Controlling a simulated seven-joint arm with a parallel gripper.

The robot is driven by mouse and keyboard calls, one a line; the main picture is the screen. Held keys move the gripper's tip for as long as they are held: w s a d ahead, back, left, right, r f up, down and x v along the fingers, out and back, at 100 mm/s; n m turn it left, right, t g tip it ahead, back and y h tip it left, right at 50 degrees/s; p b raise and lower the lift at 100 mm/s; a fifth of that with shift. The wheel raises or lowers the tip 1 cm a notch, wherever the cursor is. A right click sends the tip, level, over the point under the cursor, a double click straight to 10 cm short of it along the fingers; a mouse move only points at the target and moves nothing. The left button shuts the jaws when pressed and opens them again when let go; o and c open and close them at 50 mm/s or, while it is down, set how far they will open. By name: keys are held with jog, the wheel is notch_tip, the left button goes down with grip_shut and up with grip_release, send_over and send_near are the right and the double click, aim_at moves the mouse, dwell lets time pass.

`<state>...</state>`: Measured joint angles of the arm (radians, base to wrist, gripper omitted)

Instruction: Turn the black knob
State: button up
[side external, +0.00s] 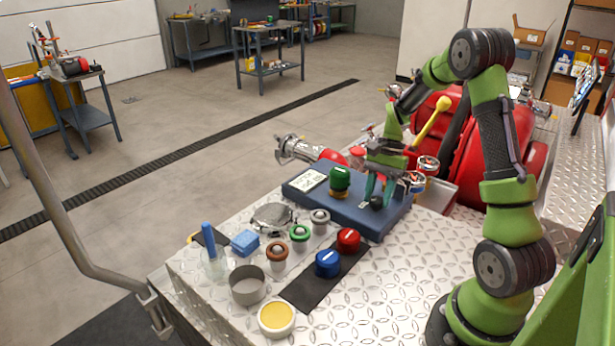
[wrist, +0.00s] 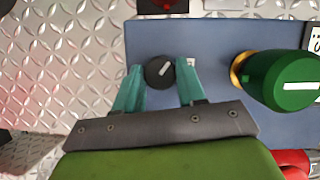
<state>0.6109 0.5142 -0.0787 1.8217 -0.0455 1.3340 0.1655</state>
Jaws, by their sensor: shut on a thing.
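The black knob (side external: 376,202) sits on the blue panel (side external: 330,209), near its right end in the side view. It is round with a white mark on top, seen from above in the wrist view (wrist: 159,71). My gripper (side external: 376,196) points down at the knob. The knob's lower sides are partly hidden by the fingers.
A green knob (side external: 339,180) stands on the same panel, close beside my gripper, also in the wrist view (wrist: 281,80). Red (side external: 348,240) and blue (side external: 327,263) knobs lie on a black mat in front. Red hoses and metal fittings stand behind.

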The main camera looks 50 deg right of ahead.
jog(key=n, duration=0.2)
jog(key=n+g+h, duration=0.1)
jog(key=n, duration=0.1)
jog(key=shift+w+n+g, duration=0.1)
jog(key=shift+n+g, duration=0.2)
jog(key=shift+n, duration=0.1)
dwell(0.5)
jog(key=o, duration=1)
jog(key=v, duration=1.7)
jog(key=shift+w, duration=0.1)
